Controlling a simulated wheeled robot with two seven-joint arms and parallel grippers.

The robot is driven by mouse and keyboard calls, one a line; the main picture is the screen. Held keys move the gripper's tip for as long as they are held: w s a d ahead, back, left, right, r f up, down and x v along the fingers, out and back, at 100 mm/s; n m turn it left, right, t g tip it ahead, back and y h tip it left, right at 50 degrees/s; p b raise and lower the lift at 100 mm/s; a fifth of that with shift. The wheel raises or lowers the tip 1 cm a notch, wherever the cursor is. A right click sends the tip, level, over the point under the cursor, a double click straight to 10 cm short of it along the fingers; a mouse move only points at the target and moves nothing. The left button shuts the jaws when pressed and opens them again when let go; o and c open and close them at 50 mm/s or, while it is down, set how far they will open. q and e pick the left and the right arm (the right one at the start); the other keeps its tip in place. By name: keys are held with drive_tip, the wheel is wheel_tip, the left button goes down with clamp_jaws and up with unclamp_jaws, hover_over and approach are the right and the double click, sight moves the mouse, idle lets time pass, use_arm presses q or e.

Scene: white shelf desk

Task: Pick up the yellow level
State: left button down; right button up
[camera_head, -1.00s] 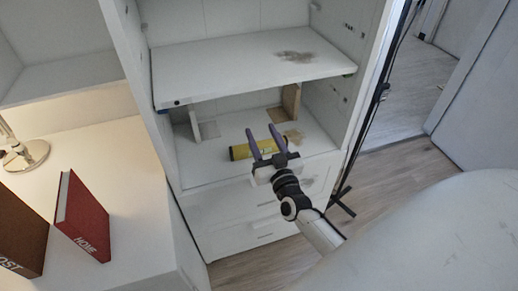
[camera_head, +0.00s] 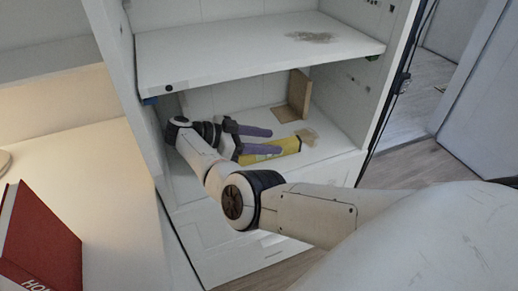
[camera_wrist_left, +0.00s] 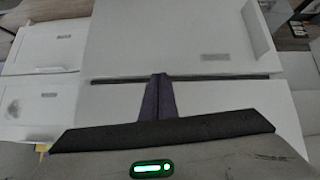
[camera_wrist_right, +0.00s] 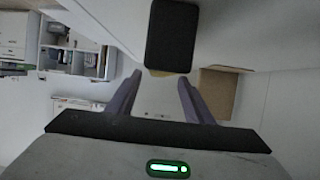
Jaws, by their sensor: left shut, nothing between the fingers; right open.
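The yellow level (camera_head: 285,147) lies on the lower shelf inside the white cabinet, partly hidden by my right gripper. My right gripper (camera_head: 272,140) is open, its purple fingers pointing right along the level and overlapping it in the head view. Whether they touch it, I cannot tell. In the right wrist view the open fingers (camera_wrist_right: 158,80) frame a black block with a yellow edge, apparently the level's end (camera_wrist_right: 172,36), above and between them. My left gripper (camera_wrist_left: 160,78) is shut and empty in the left wrist view, and is outside the head view.
The upper shelf board (camera_head: 230,55) hangs over my right gripper. A brown upright board (camera_head: 299,95) stands at the back right of the lower shelf. The cabinet's right wall (camera_head: 352,95) bounds it. A red book (camera_head: 40,240) stands on the desk at left.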

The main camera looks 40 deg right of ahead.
sight(280, 143)
drive_tip(key=shift+s+f, duration=0.1)
drive_tip(key=shift+f, duration=0.1)
drive_tip(key=p+x, duration=0.1)
drive_tip(key=x, duration=0.6)
drive_tip(key=shift+r, duration=0.2)
clamp_jaws()
